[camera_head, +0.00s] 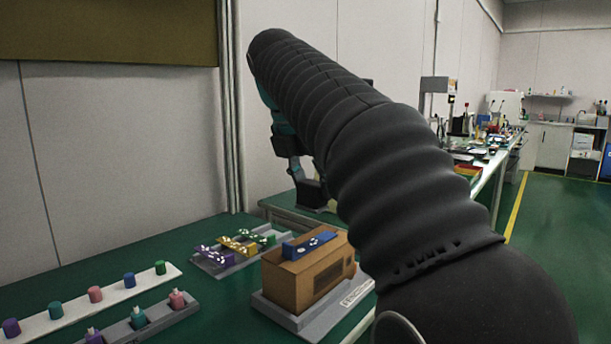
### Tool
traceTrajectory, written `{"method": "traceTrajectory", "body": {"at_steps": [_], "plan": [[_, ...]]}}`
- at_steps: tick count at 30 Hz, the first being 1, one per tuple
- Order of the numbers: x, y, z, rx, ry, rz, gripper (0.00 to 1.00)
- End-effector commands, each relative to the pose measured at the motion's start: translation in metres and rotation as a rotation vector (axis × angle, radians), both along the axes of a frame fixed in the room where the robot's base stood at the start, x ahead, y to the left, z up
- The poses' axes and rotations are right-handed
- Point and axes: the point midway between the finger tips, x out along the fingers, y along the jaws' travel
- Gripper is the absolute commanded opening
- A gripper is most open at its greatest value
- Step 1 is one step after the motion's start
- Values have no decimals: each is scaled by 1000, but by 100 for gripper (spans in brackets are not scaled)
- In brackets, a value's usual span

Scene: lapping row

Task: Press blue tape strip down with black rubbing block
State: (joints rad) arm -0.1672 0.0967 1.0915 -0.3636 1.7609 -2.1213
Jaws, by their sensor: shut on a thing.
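A blue strip (309,244) with pale spots lies along the top of a brown box (288,280); I take it for the blue tape strip. My gripper (312,192) is beyond and above the box, partly hidden behind my black-sleeved arm. It is shut on a dark block, which I take for the black rubbing block; its outline is hard to tell from the fingers. The gripper appears apart from the strip, with the distance between them unclear.
The box sits on a grey base (345,308) at the green bench's (222,296) edge. Behind it is a grey tray (213,265) with purple, yellow and green parts. At left are a white rack (32,327) and a grey rack (160,312) holding coloured pieces. A wall stands behind.

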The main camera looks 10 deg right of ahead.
Motion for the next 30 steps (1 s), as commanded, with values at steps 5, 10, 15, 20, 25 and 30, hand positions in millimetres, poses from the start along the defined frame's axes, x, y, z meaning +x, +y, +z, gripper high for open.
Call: {"method": "traceTrajectory", "body": {"at_steps": [5,10,15,20,25,30], "plan": [[0,1,0,0,-1,3,24],[0,2,0,0,-1,4,24],[0,1,-6,-1,-1,2,24],[0,0,-17,-1,-1,0,24],[0,-1,-33,-1,-1,-1,24],[1,-2,-49,-2,-1,-1,24]]}}
